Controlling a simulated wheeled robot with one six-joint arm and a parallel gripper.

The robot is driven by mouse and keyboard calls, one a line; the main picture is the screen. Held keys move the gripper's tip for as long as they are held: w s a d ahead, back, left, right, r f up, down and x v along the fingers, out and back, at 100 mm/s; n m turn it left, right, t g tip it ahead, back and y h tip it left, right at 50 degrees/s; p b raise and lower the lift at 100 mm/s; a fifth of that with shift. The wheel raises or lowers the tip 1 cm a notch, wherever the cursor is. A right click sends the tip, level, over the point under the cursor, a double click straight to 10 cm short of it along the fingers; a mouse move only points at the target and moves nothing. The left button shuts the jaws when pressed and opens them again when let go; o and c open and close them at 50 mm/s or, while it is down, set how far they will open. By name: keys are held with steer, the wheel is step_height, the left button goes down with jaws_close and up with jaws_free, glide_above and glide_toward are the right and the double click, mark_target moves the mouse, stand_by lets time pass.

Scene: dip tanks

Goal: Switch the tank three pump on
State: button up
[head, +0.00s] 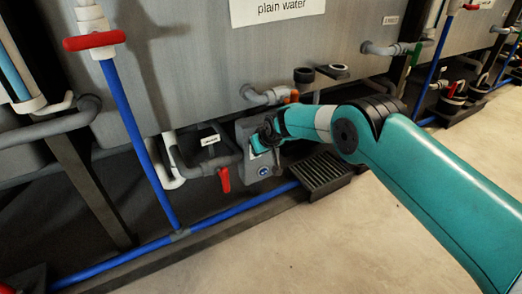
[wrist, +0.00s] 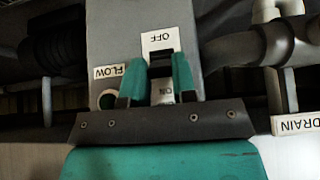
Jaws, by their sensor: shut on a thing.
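A grey switch box (head: 251,167) stands low in front of the grey tank marked "plain water". It also shows in the wrist view (wrist: 113,30), with its labels upside down. My gripper (wrist: 155,75) is at the box face, its fingers shut on either side of a dark switch (wrist: 160,66). The tank's number is not readable.
A red-handled valve (head: 224,179) hangs just left of the box. A blue pipe (head: 140,137) with a red handle (head: 94,41) stands farther left. A black grate (head: 322,175) lies right of the box. A DRAIN label (wrist: 298,124) is beside the gripper. Floor (head: 290,245) is clear in front.

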steer(key=o, duration=0.9)
steer(key=shift+r, duration=0.1)
steer(key=p+v, duration=0.8)
steer(key=v, duration=0.9)
steer(key=shift+s+d, duration=0.15)
steer(key=shift+d, duration=0.05)
